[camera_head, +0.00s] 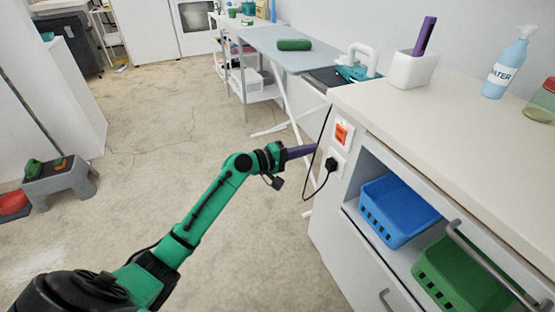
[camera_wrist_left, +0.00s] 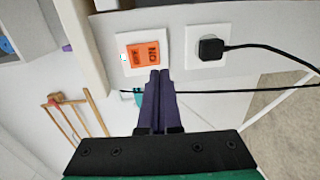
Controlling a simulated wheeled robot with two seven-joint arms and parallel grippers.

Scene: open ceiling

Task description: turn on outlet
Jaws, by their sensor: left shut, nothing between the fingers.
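An orange switch (camera_head: 341,133) in a white plate sits on the end panel of the white cabinet; it also shows in the left wrist view (camera_wrist_left: 143,54), with dark lettering on it. Below it in the head view is a white socket with a black plug (camera_head: 331,164) and cord; the plug shows to the right of the switch in the left wrist view (camera_wrist_left: 210,47). My left gripper (camera_head: 314,149) is shut and empty. Its purple fingertips (camera_wrist_left: 160,73) point at the panel, by the lower right edge of the orange switch in the wrist view. I cannot tell whether they touch. My right gripper is out of view.
The white cabinet's counter (camera_head: 440,125) holds a white holder (camera_head: 412,70) and a spray bottle (camera_head: 507,66). A blue basket (camera_head: 398,208) and a green basket (camera_head: 460,280) sit in the cabinet. An ironing board (camera_head: 262,42) stands behind.

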